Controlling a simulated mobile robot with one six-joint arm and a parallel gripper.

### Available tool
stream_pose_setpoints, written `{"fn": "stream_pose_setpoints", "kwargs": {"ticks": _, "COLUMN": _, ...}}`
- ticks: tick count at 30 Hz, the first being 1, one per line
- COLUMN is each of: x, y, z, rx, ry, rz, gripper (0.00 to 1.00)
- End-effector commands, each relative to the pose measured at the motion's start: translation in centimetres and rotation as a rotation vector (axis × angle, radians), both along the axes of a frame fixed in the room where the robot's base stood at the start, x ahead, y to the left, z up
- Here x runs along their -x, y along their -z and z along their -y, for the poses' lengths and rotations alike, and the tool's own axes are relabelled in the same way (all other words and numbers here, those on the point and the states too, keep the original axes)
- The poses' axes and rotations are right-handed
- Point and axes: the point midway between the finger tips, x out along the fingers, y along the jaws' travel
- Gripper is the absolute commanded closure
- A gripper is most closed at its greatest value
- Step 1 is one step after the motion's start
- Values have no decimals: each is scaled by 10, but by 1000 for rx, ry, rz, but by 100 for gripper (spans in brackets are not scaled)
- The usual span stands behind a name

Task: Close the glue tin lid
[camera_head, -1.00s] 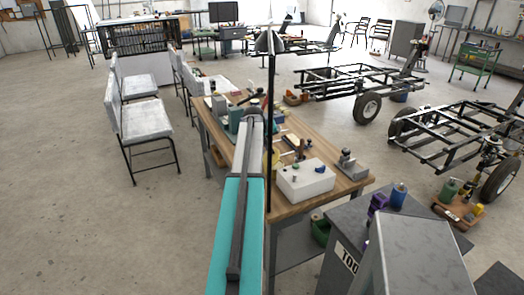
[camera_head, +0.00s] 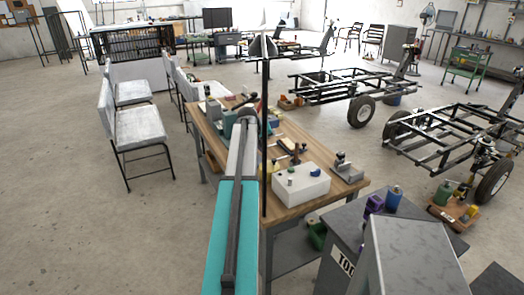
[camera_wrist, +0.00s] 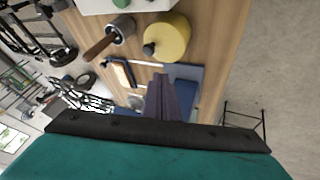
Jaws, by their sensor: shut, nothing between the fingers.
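In the wrist view a round yellow tin (camera_wrist: 168,40) with a dark knob at its edge stands on the wooden workbench (camera_wrist: 207,45). A grey cup-like tin (camera_wrist: 122,26) with a wooden handle lies beside it; I cannot tell for certain which of the two is the glue tin, or how its lid sits. My gripper (camera_wrist: 160,82) is shut and empty, its fingertips apart from the yellow tin in the picture. In the head view my teal arm reaches over the bench and hides the fingers.
A white box (camera_head: 300,186) with small knobs and a grey clamp-like tool (camera_head: 345,167) stand at the bench's near right. Grey chairs (camera_head: 140,128) stand left of the bench. A grey tool cabinet (camera_head: 350,222) is close at the right. Open floor lies at the left.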

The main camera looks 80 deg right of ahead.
Motion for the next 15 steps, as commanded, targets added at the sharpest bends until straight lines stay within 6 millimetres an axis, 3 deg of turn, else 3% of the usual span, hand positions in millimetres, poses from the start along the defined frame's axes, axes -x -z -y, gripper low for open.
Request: {"fn": "stream_pose_setpoints", "kwargs": {"ticks": 15, "x": -4, "y": -54, "z": -37, "rx": 3, "ry": -1, "rz": 0, "gripper": 100}}
